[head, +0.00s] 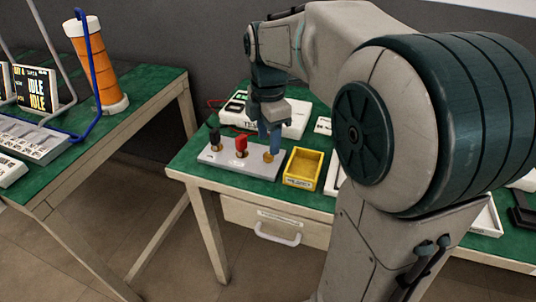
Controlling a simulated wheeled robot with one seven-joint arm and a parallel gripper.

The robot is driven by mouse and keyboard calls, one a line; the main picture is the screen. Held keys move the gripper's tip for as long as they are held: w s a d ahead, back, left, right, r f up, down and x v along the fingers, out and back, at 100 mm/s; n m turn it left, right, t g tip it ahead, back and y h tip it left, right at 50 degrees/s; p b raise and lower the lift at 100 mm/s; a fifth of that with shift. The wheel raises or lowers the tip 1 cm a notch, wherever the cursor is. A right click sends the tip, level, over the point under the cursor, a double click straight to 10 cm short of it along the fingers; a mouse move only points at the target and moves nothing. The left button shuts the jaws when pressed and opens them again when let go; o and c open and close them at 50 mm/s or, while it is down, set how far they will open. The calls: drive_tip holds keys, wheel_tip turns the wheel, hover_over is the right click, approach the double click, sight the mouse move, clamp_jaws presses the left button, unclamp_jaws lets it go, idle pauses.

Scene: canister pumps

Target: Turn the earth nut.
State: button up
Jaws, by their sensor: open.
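A light grey terminal block (232,162) lies near the front left of the right-hand green table. It carries three posts in a row: a black one (215,138) at left, a red one (241,144) in the middle and a brass nut (269,157) at right. The brass nut looks like the earth nut; the labels are too small to read. My gripper (270,147) points down at the brass nut, its blue fingers just above or around its top. I cannot tell whether they touch it. The fingers partly hide the top of that post.
A yellow tray (303,168) stands just right of the block, with a white tray edge beyond it. A white instrument (291,122) sits behind the block. My arm hides much of the table's right side. A separate table (130,107) at left holds an orange canister (97,68).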

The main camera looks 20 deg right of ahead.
sight(268, 154)
drive_tip(key=shift+f+b, duration=0.45)
drive_tip(key=shift+f, duration=1.65)
clamp_jaws()
